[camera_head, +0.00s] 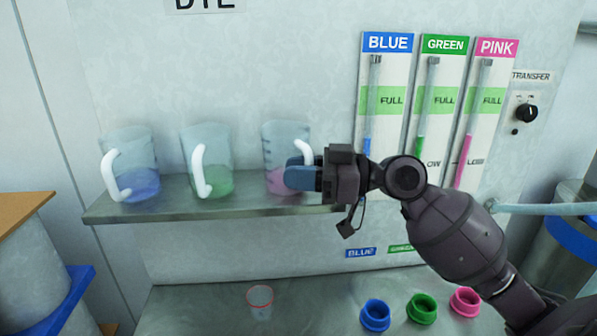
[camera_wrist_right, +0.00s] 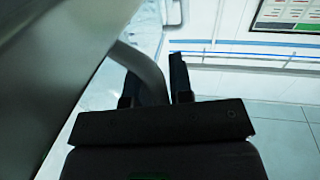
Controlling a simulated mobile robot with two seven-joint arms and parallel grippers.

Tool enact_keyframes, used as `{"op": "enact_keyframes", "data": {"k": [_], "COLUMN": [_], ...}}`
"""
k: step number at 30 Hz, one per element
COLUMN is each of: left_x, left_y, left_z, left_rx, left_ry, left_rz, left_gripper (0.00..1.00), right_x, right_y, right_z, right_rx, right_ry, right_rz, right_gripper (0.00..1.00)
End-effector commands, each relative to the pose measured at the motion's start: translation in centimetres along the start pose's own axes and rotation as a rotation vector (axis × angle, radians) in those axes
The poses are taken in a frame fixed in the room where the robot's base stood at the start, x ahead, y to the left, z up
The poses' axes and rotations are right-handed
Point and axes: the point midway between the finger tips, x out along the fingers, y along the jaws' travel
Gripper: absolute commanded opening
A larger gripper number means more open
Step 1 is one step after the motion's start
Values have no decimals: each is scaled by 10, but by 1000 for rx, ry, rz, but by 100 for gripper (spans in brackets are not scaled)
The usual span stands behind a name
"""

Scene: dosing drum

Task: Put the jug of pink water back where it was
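The jug of pink water (camera_head: 273,160) is clear, with a white handle (camera_head: 304,152) on its right side. It stands upright at the right part of the metal shelf (camera_head: 240,205), with pink liquid low inside. My right gripper (camera_head: 298,174) comes from the right, its blue fingers at the lower handle. In the right wrist view, the handle (camera_wrist_right: 150,72) runs between the fingers of my right gripper (camera_wrist_right: 156,80) and fills the gap, so it looks shut on it. The exact contact is partly hidden. My left gripper is not in view.
A jug of blue liquid (camera_head: 138,165) and a jug of green liquid (camera_head: 208,165) stand left on the shelf. Level gauges (camera_head: 435,110) are on the wall.

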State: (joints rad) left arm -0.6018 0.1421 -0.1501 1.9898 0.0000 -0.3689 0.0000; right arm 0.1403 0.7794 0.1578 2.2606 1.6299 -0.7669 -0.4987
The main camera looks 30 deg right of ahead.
Motion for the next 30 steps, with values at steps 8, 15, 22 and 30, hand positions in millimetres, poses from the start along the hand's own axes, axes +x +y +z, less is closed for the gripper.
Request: {"op": "enact_keyframes", "data": {"k": [8,15,22,30], "left_x": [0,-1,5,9], "left_y": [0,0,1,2], "left_z": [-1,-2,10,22], "left_rx": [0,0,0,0], "left_ry": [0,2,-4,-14], "left_rz": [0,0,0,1], "left_gripper": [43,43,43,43], "right_x": [0,-5,-41,-87], "right_y": [0,0,1,1], "right_z": [-1,-2,1,0], "right_rx": [0,0,2,2], "right_ry": [0,-1,-1,-2], "right_rz": [0,2,3,3], "right_gripper": [40,40,40,40]}}
